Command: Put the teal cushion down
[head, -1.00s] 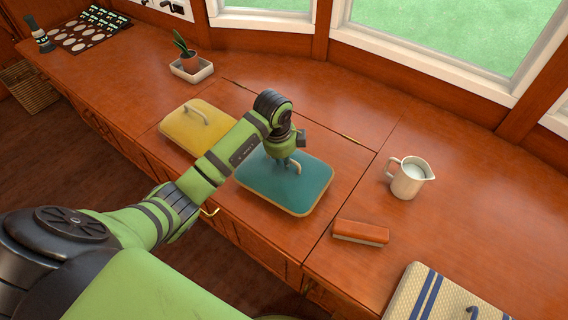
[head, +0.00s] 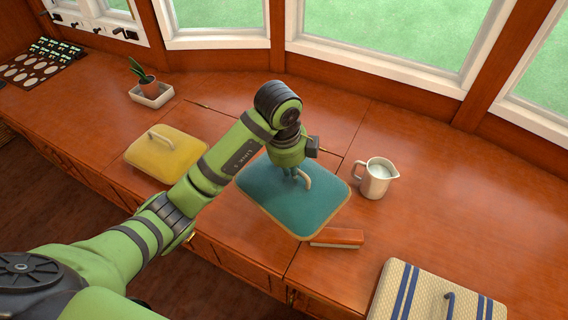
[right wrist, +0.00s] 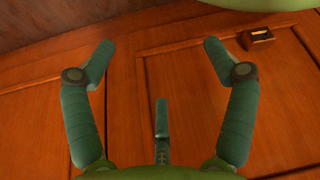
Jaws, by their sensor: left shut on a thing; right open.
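The teal cushion (head: 270,195), with a pale piping edge and a tan loop handle (head: 306,181), is in the middle of the head view. My left gripper (head: 297,177) reaches down from above and is shut on the handle. The cushion appears raised a little above the wooden counter (head: 240,250), and its near corner overlaps the brush in the picture. The gap beneath it is hidden. My right gripper (right wrist: 159,55) is open and empty in the right wrist view, with wooden panelling behind its fingers.
A yellow cushion (head: 180,155) lies to the left. The reddish-brown brush (head: 338,237) lies close by the teal cushion's near right corner. A milk jug (head: 375,180) stands right, a striped cushion (head: 425,295) front right, a potted plant (head: 147,86) behind left.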

